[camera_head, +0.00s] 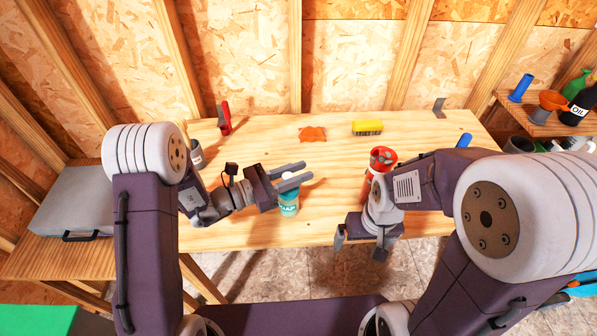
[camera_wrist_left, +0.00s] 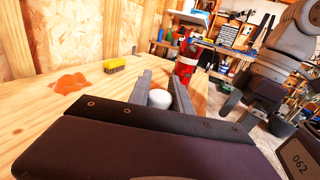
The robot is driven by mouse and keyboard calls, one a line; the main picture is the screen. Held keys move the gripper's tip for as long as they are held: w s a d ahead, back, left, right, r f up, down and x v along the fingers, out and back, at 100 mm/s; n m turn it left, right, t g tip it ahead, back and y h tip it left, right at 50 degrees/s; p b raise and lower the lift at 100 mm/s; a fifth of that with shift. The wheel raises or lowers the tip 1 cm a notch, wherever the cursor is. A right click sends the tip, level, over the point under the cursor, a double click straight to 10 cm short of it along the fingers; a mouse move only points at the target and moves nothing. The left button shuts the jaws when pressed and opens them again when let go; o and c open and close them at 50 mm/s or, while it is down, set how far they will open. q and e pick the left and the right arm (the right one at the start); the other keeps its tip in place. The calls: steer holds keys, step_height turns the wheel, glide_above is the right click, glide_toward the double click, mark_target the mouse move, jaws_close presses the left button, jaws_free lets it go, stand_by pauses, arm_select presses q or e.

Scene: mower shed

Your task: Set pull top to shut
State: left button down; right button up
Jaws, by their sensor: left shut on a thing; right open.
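A small teal bottle (camera_head: 289,205) with a partly readable label stands near the front edge of the workbench. I cannot tell whether the top is up or down. My left gripper (camera_head: 306,172) reaches over the bottle from the left and is shut on the white top; its fingers also show in the left wrist view (camera_wrist_left: 160,78). My right gripper (camera_head: 360,248) is open and empty, pointing down at the bench's front edge.
A red container (camera_head: 383,156) stands right of the bottle, partly behind my right arm. A grey case (camera_head: 72,200) is at left. The bench around the bottle is clear.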

stand_by(0.8)
arm_select(q)
steer(key=shift+f+b, duration=0.5)
steer(key=shift+f, duration=0.15)
steer(key=c, duration=1.2)
jaws_free()
steer(key=shift+o, duration=0.2)
steer(key=v, duration=0.9)
